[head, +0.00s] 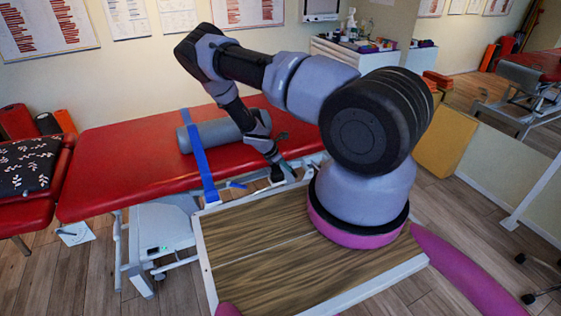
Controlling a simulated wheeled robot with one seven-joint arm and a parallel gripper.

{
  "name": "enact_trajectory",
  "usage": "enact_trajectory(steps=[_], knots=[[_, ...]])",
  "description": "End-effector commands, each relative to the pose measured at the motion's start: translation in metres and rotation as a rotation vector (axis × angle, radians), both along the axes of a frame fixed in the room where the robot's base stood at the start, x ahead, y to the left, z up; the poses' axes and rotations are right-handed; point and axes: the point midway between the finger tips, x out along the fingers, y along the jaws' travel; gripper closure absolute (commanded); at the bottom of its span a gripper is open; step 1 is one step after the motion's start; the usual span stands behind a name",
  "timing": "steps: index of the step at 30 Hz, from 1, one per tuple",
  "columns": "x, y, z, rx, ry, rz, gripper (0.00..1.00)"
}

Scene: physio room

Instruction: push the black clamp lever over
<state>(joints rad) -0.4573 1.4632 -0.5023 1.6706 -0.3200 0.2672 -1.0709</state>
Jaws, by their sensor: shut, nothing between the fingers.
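My gripper (284,167) points down at the near edge of the red treatment table (120,164), right of the blue strap (203,165). Its fingers are shut with nothing between them. A small black part (277,174), which looks like the clamp lever, shows right at the fingertips by the table's edge. It is too small to tell its tilt or whether the fingers touch it. The strap runs over a grey bolster (210,134) lying on the table and hangs down over the near edge. A loose blue strap end (237,185) shows just left of the gripper.
My arm hides part of the table's right end. A second red table with a black patterned cushion (28,166) stands at the left. A white cabinet with bottles (350,52) and a yellow box (444,142) stand behind at the right. The table's left half is clear.

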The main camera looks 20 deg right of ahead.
Motion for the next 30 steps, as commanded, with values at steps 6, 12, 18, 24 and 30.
enact_trajectory(steps=[6,12,18,24,30], knots=[[0.001,-0.013,-0.020,0.000,0.000,0.000,1.00],[0.001,-0.016,-0.024,0.001,-0.001,0.001,1.00],[0.001,-0.015,-0.023,0.000,-0.001,0.001,1.00],[0.000,-0.016,-0.023,0.000,0.000,0.018,1.00],[0.000,-0.017,-0.023,-0.001,0.000,0.056,1.00]])
